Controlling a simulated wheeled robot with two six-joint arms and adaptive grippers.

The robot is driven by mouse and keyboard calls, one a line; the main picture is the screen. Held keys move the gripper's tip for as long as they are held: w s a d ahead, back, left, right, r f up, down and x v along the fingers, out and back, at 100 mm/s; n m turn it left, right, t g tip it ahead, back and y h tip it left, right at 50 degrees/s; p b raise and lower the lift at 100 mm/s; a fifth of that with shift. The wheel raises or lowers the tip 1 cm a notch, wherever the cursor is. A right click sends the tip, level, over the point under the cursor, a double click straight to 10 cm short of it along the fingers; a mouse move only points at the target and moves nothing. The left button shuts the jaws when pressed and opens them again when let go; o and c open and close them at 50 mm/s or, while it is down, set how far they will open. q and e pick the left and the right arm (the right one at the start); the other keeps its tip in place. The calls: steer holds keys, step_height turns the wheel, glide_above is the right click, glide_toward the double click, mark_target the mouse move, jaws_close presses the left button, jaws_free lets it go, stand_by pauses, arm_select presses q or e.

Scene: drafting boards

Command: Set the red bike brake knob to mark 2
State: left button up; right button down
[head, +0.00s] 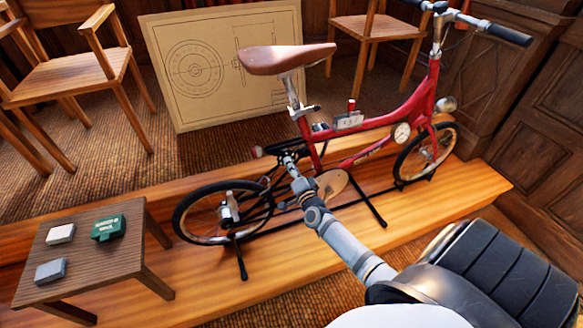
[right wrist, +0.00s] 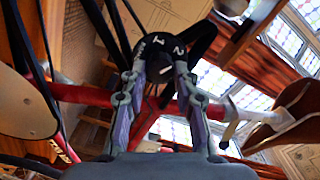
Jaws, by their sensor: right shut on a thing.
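The red bike (head: 415,103) stands upright on a black stand on a wooden platform. My right gripper (head: 287,160) reaches in from the lower right to the bike's rear part, below the saddle. In the right wrist view, my right gripper (right wrist: 158,75) is shut on the middle of a black round knob (right wrist: 168,35). White marks show on its dark face, among them a 1 and a 2; another mark at the left is hard to read. The fingers partly hide the knob, so I cannot tell which mark it is set to. In the head view, the gripper hides the knob.
A small table (head: 130,240) at the lower left holds a green box (head: 108,228) and two pale blocks. A drawing board (head: 225,70) stands behind the bike. Wooden chairs (head: 70,75) stand at the back. The platform (head: 310,265) in front of the bike is mostly clear.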

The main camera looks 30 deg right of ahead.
steer(key=shift+f, duration=0.1)
stand_by(0.3)
steer(key=c, duration=1)
jaws_free()
steer(key=shift+s, duration=0.1)
steer(key=v, duration=1.1)
steer(key=shift+s, duration=0.4)
